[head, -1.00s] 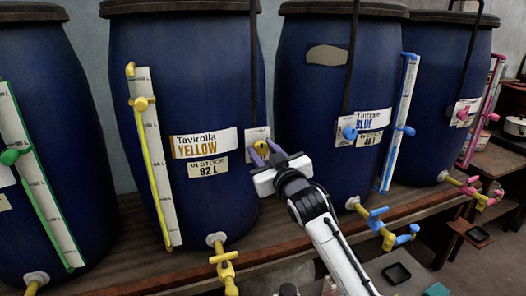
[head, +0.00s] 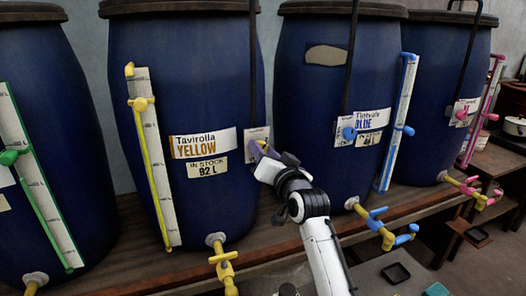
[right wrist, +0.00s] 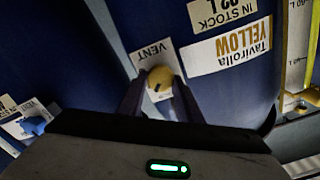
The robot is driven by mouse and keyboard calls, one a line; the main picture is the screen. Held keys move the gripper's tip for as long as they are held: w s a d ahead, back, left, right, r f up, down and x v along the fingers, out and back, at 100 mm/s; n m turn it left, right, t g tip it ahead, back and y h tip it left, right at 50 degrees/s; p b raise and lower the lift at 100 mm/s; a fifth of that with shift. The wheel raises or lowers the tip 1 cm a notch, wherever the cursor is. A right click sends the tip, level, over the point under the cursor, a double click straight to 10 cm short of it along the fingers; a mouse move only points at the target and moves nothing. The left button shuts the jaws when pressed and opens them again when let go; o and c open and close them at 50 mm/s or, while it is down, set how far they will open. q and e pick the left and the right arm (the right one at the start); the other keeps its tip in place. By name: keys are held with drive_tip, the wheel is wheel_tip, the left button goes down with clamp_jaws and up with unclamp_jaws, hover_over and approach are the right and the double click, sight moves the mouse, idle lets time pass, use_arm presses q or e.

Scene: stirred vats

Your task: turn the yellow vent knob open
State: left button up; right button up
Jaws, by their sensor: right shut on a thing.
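The yellow vent knob (head: 262,144) sits on a white plate on the front of the blue vat labelled Tavirolla YELLOW (head: 190,70). My right gripper (head: 258,150) has its purple fingers around the knob, one on each side, and is shut on it. In the right wrist view the knob (right wrist: 160,80) shows between the two fingertips (right wrist: 158,92), with a dark mark on its face. The plate's word VENT reads upside down there. In the head view the fingers hide most of the knob. My left gripper is not in view.
A yellow sight gauge (head: 158,160) and yellow tap (head: 222,262) are on the yellow vat. The wooden bench (head: 160,268) runs beneath the vats.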

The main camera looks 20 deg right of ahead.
drive_tip(key=shift+f+m, duration=0.15)
drive_tip(key=shift+m, duration=4.45)
drive_tip(key=o, duration=1)
drive_tip(key=shift+d, duration=0.1)
drive_tip(key=shift+o, duration=0.2)
